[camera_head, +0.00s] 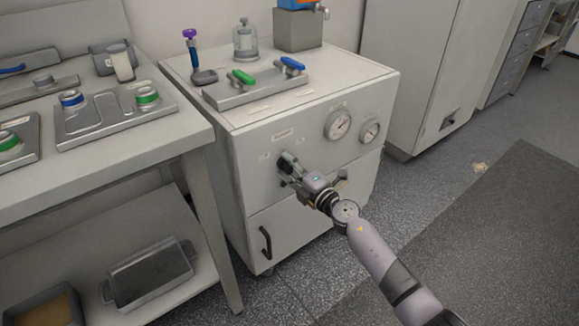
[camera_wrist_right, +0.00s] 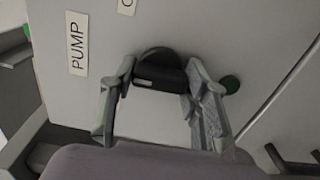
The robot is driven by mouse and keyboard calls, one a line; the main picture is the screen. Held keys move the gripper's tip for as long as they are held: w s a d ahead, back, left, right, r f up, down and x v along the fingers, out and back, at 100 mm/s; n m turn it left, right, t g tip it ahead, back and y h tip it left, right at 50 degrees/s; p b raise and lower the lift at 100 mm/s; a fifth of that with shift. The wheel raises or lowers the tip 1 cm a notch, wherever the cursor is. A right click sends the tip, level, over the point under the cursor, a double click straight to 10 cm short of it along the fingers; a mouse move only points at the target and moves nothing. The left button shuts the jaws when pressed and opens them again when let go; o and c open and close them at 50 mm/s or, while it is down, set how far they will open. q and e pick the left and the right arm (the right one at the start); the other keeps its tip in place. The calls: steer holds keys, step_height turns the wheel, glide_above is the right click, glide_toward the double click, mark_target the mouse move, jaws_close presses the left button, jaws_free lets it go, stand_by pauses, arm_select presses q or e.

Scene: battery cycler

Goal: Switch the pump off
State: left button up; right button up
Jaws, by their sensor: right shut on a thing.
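The pump switch is a black knob (camera_wrist_right: 160,72) on the front panel of the pale cabinet (camera_head: 240,165). A white "PUMP" label (camera_wrist_right: 77,48) is beside it in the right wrist view. My right gripper (camera_head: 287,166) is at the panel, and in the right wrist view its fingers (camera_wrist_right: 160,80) are on either side of the knob, shut on it. In the head view the gripper mostly hides the knob. My left gripper is not in view.
Two round gauges (camera_head: 338,125) (camera_head: 370,130) sit right of the knob. Green and blue valve handles (camera_head: 241,77) (camera_head: 291,63) stand on the cabinet top. A door with a black handle (camera_head: 265,243) is below. A bench (camera_head: 150,145) stands at left; floor is open at right.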

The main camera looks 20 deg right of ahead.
steer(key=n, duration=0.5)
steer(key=shift+f, duration=0.1)
steer(key=shift+n, duration=0.4)
steer(key=o, duration=1.2)
steer(key=shift+c, duration=0.2)
steer(key=v, duration=1.2)
